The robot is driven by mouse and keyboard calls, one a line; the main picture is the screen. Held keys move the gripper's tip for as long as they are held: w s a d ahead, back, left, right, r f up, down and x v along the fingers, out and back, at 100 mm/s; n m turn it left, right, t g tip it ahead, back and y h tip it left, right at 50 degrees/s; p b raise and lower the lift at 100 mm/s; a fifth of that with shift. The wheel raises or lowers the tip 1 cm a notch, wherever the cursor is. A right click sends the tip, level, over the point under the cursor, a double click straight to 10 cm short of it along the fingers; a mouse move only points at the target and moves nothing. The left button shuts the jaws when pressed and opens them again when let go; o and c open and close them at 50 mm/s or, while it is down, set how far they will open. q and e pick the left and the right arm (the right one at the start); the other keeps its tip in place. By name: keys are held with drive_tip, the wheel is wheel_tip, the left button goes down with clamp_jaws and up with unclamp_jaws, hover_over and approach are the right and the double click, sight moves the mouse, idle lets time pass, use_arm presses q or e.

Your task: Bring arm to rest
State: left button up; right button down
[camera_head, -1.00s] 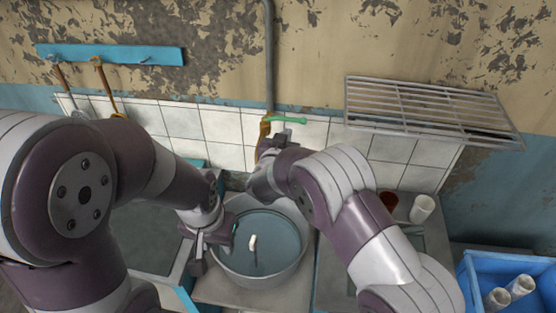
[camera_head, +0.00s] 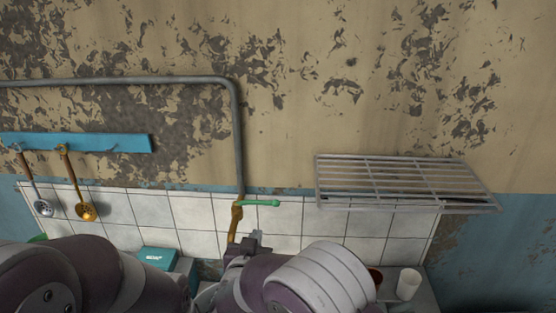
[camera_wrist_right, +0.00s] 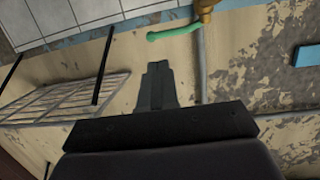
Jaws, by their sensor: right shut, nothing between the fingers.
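My right gripper (camera_head: 256,240) is at the lower middle of the head view, in front of the tiled wall and just right of the brass tap (camera_head: 236,218) with its green handle (camera_head: 262,203). In the right wrist view the fingers (camera_wrist_right: 157,85) are together, with nothing between them. Behind them the tap's green handle (camera_wrist_right: 172,33) shows at the top. My left arm (camera_head: 90,280) fills the lower left of the head view. Its gripper is out of the picture.
A metal rack (camera_head: 400,182) juts from the wall on the right. A white cup (camera_head: 408,284) and a red-brown cup (camera_head: 376,276) stand at the lower right. A teal box (camera_head: 157,257) stands by the tiles.

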drive_tip(key=s+a+f+n+g+y, duration=0.3)
drive_tip(key=s+a+f+g+y, duration=0.15)
drive_tip(key=f, duration=0.25)
drive_tip(key=s+d+f+n+g+b, duration=0.1)
drive_tip(key=s+d+f+g, duration=0.3)
drive_tip(key=s+d+g, duration=0.15)
drive_tip(key=s+d+m+g+h+b, duration=0.1)
drive_tip(key=s+d, duration=0.3)
drive_tip(key=d, duration=0.5)
drive_tip(key=s+d+r+m+g+h+b, duration=0.1)
drive_tip(key=s+d, duration=0.4)
drive_tip(key=d, duration=0.3)
drive_tip(key=s+d+g+h, duration=0.1)
drive_tip(key=s+d, duration=0.3)
drive_tip(key=d, duration=0.5)
drive_tip(key=shift+s+d+r+m+g+b, duration=0.2)
drive_tip(key=shift+d+m+g+b, duration=0.15)
drive_tip(key=shift+g, duration=0.25)
drive_tip(key=shift+s+h, duration=0.15)
drive_tip(key=shift+h, duration=0.1)
drive_tip(key=shift+a, duration=0.1)
